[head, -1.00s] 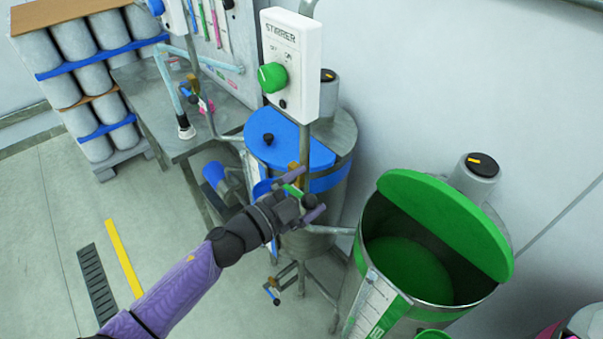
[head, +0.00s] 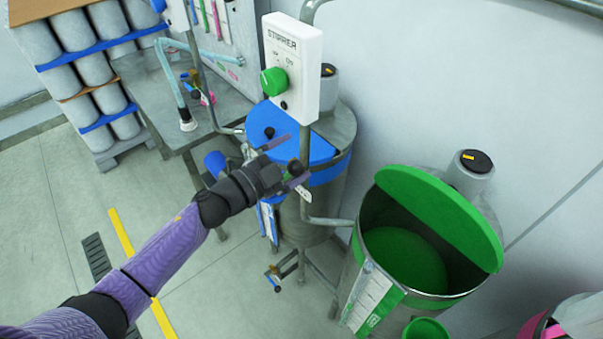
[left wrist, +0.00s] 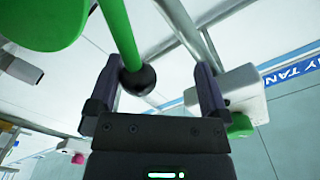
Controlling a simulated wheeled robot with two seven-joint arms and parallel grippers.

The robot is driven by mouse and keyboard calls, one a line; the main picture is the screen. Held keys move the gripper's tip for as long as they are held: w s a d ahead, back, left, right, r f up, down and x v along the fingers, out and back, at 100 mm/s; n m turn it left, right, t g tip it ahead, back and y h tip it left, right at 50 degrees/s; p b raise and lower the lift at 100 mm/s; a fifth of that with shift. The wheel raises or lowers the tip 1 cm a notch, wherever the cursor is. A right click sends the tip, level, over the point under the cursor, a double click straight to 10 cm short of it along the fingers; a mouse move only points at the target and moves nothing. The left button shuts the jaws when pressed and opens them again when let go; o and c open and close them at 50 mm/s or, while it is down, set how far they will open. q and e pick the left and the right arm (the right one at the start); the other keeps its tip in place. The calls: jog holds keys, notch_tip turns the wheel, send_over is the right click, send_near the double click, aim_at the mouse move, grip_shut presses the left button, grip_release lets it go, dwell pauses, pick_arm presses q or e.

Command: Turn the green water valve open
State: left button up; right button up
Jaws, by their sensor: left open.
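The green water valve's lever (left wrist: 118,35) shows in the left wrist view as a green rod with a black ball knob (left wrist: 138,78) at its end. In the head view the knob (head: 294,167) shows at my left gripper (head: 293,160), beside the upright pipe. My left gripper is open. In the left wrist view the knob is between its fingers (left wrist: 157,82), close to the left-hand finger; I cannot tell whether they touch. The lever's rod and valve body are mostly hidden behind my gripper in the head view. My right gripper is out of view.
The stirrer box (head: 291,65) with a green knob hangs above my gripper. A blue-lidded tank (head: 325,205) stands behind it. An open green-lidded drum (head: 470,292) stands to the right. A grey bench (head: 190,130) and stacked cylinders (head: 85,75) are at left.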

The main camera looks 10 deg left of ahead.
pick_arm(q)
jog(key=shift+w+a+r, duration=0.35)
jog(key=shift+w+a, duration=0.35)
jog(key=shift+a, duration=0.15)
jog(key=shift+w+a+r+b, duration=0.15)
jog(key=shift+w+a+b, duration=0.45)
jog(key=shift+a, duration=0.25)
jog(key=shift+s+d+f, duration=0.2)
jog(key=shift+d+f, duration=0.1)
jog(key=shift+f, duration=0.3)
